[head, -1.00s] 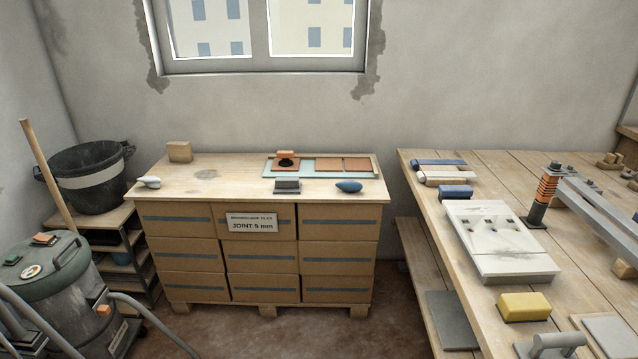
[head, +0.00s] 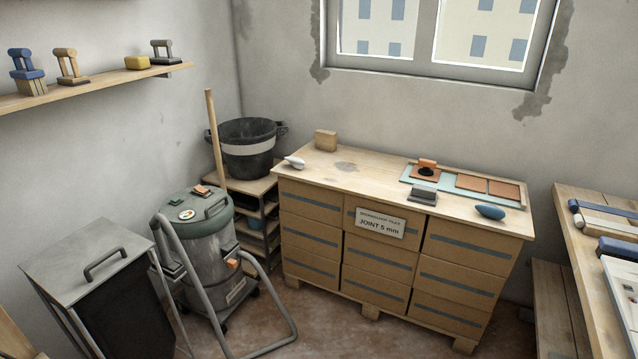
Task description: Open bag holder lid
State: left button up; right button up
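The bag holder (head: 95,308) stands at the lower left in the head view, a metal frame with a dark bag hanging under it. Its flat grey lid (head: 75,262) lies closed on top. A dark bar handle (head: 105,264) stands up from the lid. The lower part of the holder is cut off by the picture's bottom edge. Neither of my grippers shows in this view.
A grey-green vacuum (head: 205,255) with a tubular push frame (head: 270,300) stands close to the right of the holder. Behind it are a black bucket (head: 248,160) on a shelf and a wooden stick (head: 215,135). Stacked boxes (head: 395,235) carry a wooden top. A wall shelf (head: 100,92) holds tools.

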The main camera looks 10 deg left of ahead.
aim_at(69, 269)
jog(key=u, duration=1.8)
